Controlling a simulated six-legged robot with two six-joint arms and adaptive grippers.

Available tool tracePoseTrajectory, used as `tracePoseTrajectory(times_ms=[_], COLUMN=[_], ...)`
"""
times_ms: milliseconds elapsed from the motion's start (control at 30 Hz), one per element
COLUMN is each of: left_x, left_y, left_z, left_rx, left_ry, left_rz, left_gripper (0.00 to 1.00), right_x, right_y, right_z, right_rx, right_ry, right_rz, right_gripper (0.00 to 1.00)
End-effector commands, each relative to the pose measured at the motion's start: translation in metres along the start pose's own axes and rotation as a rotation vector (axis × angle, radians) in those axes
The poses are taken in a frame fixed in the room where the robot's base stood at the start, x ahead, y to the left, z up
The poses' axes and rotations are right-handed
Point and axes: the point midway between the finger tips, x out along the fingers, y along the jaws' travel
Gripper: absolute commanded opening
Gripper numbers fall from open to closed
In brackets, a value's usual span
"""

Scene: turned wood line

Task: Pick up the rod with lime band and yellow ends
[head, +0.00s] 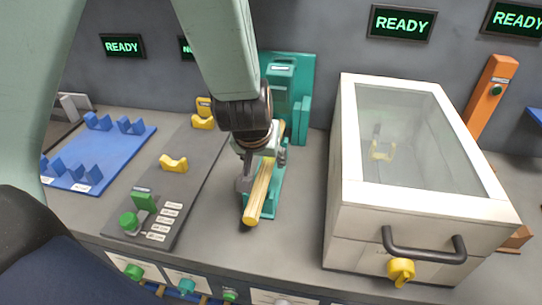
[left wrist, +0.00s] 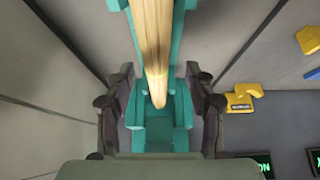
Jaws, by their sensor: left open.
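A pale wooden rod (head: 258,195) lies in a teal fixture (head: 268,207) on the bench, its near end toward me. No lime band shows on the visible part, and the gripper hides the rod's farther part in the head view. In the left wrist view the rod (left wrist: 151,40) runs down the middle over the teal fixture (left wrist: 155,135) to a yellowish end. My left gripper (head: 263,168) is above the rod. In the left wrist view its open fingers (left wrist: 160,108) stand to either side of the rod's end, apart from it. My right gripper is not in view.
A white box with a glass lid (head: 440,205) and dark handle stands to the right. On the left are a blue rack (head: 110,165) and a dark panel (head: 190,180) with yellow cradles (head: 174,163) and a green button. A teal column (head: 303,75) rises behind the gripper.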

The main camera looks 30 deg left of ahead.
Motion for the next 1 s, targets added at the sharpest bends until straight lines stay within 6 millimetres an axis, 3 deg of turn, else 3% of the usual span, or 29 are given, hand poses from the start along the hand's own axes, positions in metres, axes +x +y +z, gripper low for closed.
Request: tracePoseTrajectory(times_ms=[133, 400, 1000], left_x=[0.016, 0.019, 0.018], left_y=[0.000, 0.000, 0.000], left_z=[0.000, -0.002, -0.001], left_rx=[0.000, -0.001, 0.000], left_ry=[-0.001, 0.000, -0.001], left_rz=[0.000, 0.000, 0.000], left_gripper=[0.55, 0.55, 0.05], right_x=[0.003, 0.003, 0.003], right_y=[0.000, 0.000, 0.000], right_z=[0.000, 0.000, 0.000], right_rx=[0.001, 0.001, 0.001], right_ry=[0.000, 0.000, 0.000], right_rz=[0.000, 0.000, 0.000], right_gripper=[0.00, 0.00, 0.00])
